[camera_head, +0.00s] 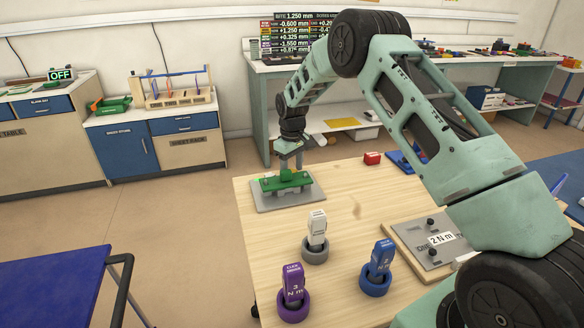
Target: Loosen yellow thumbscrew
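My gripper (290,164) points down over a green fixture (286,182) at the far left part of the wooden table. The fixture lies on a grey plate (312,194). The fingertips are at or just above a raised green part of the fixture; I cannot tell whether they touch it. The fingers are small and partly merge with the fixture, so their opening is unclear. I cannot make out a yellow thumbscrew; it may be hidden by the gripper or too small to see.
On the wooden table (345,215) stand a white-grey tool (316,230), a purple tool (293,287) and a blue tool (379,265) in round holders. A board with a grey plate (425,247) lies right, partly behind my arm.

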